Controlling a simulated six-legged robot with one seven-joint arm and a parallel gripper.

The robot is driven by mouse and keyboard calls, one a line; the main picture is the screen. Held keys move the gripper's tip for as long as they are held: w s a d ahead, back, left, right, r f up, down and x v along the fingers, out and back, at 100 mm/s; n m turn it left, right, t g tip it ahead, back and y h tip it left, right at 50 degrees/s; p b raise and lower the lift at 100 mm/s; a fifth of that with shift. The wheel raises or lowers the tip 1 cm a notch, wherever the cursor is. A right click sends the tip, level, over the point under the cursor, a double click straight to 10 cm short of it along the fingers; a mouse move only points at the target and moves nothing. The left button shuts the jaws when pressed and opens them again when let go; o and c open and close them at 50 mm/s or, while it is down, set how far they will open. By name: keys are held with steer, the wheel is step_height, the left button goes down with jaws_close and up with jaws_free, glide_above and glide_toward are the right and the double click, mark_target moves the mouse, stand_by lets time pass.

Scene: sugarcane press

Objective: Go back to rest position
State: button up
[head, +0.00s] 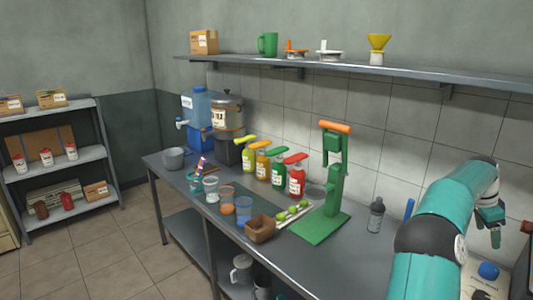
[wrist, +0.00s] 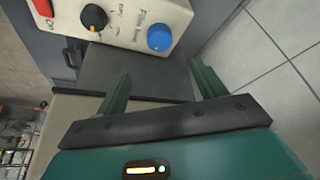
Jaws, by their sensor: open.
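My gripper (wrist: 160,88) is open in the wrist view, its two green fingers spread apart with nothing between them. In the head view my gripper (head: 493,226) hangs at the far right, pointing down beside the teal arm and partly hidden. Beyond the fingers in the wrist view is a cream control box (wrist: 140,18) with a red button, a black dial and a blue knob (wrist: 160,38). The box also shows in the head view (head: 478,288) at the lower right, below my gripper. I cannot tell the exact gap between them.
A metal counter (head: 300,262) carries a green press (head: 333,185), several sauce bottles (head: 296,180), cups, a wooden box (head: 260,229) and a grey bottle (head: 375,216). A wall shelf (head: 350,64) runs above. A storage rack (head: 60,155) stands at left. The tiled floor (head: 110,250) is clear.

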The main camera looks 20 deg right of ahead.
steer(key=w+a+r+n+t+y, duration=0.1)
steer(key=w+a+r+n+t, duration=0.2)
steer(key=a, duration=0.9)
steer(key=w+a+r+n+t+y, duration=0.1)
steer(key=a+r+n, duration=0.35)
steer(key=a, duration=0.85)
steer(key=w+a+r+n+t+y, duration=0.1)
steer(key=w+a+r+n+t, duration=0.2)
steer(key=a, duration=0.9)
steer(key=s+a+f+n, duration=0.2)
steer(key=s+a+n, duration=0.2)
steer(key=a, duration=0.5)
steer(key=s+a+f+n, duration=0.2)
steer(key=s+a+n, duration=0.2)
steer(key=a, duration=0.5)
steer(key=s+a+f+n+y, duration=0.1)
steer(key=s+a+f+n, duration=0.1)
steer(key=s+a+n, duration=0.3)
steer(key=s+a, duration=0.3)
steer(key=shift+a+t, duration=0.4)
steer(key=c, duration=0.7)
steer(key=shift+d, duration=0.2)
steer(key=shift+c, duration=0.2)
